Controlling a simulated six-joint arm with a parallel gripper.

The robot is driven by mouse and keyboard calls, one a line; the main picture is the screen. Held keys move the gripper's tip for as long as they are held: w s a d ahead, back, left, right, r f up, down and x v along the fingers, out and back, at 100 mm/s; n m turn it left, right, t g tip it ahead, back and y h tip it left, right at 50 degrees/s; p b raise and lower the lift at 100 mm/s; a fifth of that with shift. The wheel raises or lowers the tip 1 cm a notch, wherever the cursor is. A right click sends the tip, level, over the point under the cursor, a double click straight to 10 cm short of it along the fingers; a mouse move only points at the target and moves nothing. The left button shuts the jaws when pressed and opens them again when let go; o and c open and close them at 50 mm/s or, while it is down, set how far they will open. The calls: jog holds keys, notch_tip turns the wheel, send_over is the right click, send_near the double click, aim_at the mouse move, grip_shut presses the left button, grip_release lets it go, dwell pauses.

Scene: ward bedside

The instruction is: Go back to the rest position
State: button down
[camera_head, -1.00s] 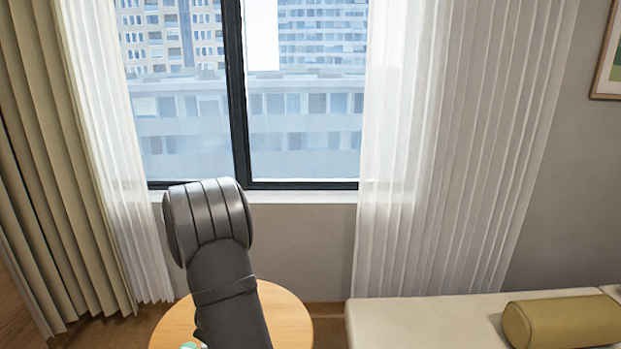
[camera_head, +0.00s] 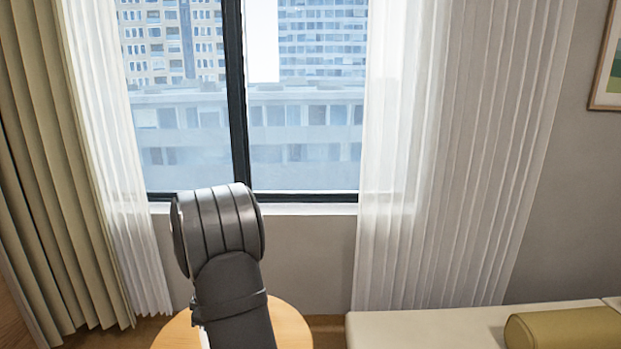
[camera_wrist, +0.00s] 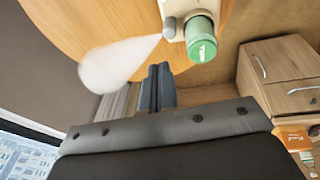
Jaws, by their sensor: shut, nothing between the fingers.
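My arm (camera_head: 222,240) rises from the bottom of the head view, in front of the window and over a round wooden table. My gripper is not visible in the head view. In the wrist view the gripper (camera_wrist: 157,72) shows as two dark fingers side by side, shut with nothing between them. Near it is the round wooden table top (camera_wrist: 125,20). A pale object with a green cylinder (camera_wrist: 201,40) is at the top, and a white translucent cone (camera_wrist: 110,72) lies left of the fingertips. I cannot tell how far these are from the fingers.
The round table (camera_head: 290,325) also shows in the head view, behind my arm. A cream couch or bed (camera_head: 430,328) with a yellow bolster (camera_head: 565,330) is at right. A wooden drawer cabinet (camera_wrist: 285,75) and an orange packet (camera_wrist: 294,138) are right in the wrist view.

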jog(key=d+r+n+g+h, duration=0.1)
jog(key=d+r+g+h, duration=0.1)
jog(key=d+r, duration=0.25)
notch_tip(320, 180, down, 8)
notch_tip(320, 180, up, 6)
jog(key=shift+a+r, duration=0.15)
jog(key=shift+a, duration=0.2)
dwell(1.7)
notch_tip(320, 180, down, 6)
jog(key=f, duration=0.1)
notch_tip(320, 180, up, 7)
jog(key=a+y, duration=0.1)
jog(key=a, duration=0.1)
jog(key=shift+t, duration=0.4)
dwell(0.4)
